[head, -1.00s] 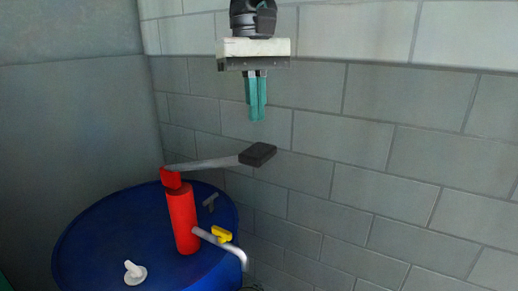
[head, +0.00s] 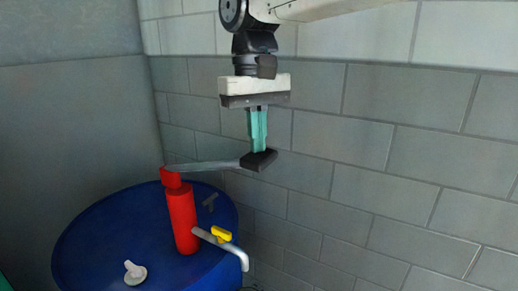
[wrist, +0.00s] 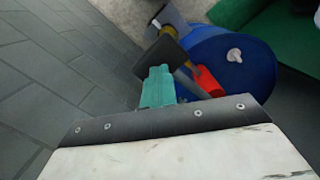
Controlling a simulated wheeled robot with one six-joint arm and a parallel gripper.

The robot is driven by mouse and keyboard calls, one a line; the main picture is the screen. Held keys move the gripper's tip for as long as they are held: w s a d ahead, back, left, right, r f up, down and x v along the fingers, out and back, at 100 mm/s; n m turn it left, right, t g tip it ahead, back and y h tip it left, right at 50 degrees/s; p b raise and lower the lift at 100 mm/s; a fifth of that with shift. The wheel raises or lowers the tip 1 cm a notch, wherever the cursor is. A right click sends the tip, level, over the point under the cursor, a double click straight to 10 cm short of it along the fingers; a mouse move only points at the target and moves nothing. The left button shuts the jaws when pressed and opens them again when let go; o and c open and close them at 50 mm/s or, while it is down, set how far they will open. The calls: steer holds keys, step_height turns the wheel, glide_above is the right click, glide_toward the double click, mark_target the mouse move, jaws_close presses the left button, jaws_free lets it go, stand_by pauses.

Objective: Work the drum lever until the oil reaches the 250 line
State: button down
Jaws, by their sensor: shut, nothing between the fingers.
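The drum lever (head: 205,167) is a grey bar running right from the red head of the pump (head: 182,220), with a black grip (head: 260,161) at its end. It stands close to level. My gripper (head: 259,149) is shut and empty, pointing down, its teal fingertips at the top of the black grip and seemingly touching it. In the wrist view, the black grip (wrist: 166,57) shows just beyond the teal fingers (wrist: 157,80). The pump stands on the blue drum (head: 95,235). I can make out neither oil nor a 250 line.
A grey spout (head: 228,247) with a yellow tap handle (head: 221,233) reaches right from the pump. A white cap (head: 135,272) and a small grey fitting (head: 210,200) are on the drum top. A grey block wall (head: 400,180) stands behind.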

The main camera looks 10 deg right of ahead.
step_height(320, 180, down, 2)
steer(key=shift+f, duration=0.25)
steer(key=w, duration=0.2)
steer(key=w+a+r, duration=0.1)
steer(key=shift+r, duration=0.1)
step_height(320, 180, up, 8)
steer(key=shift+w+a+f, duration=0.2)
steer(key=shift+w, duration=0.15)
stand_by(1.5)
steer(key=s+r, duration=0.1)
steer(key=s+d+r, duration=0.1)
steer(key=s, duration=0.1)
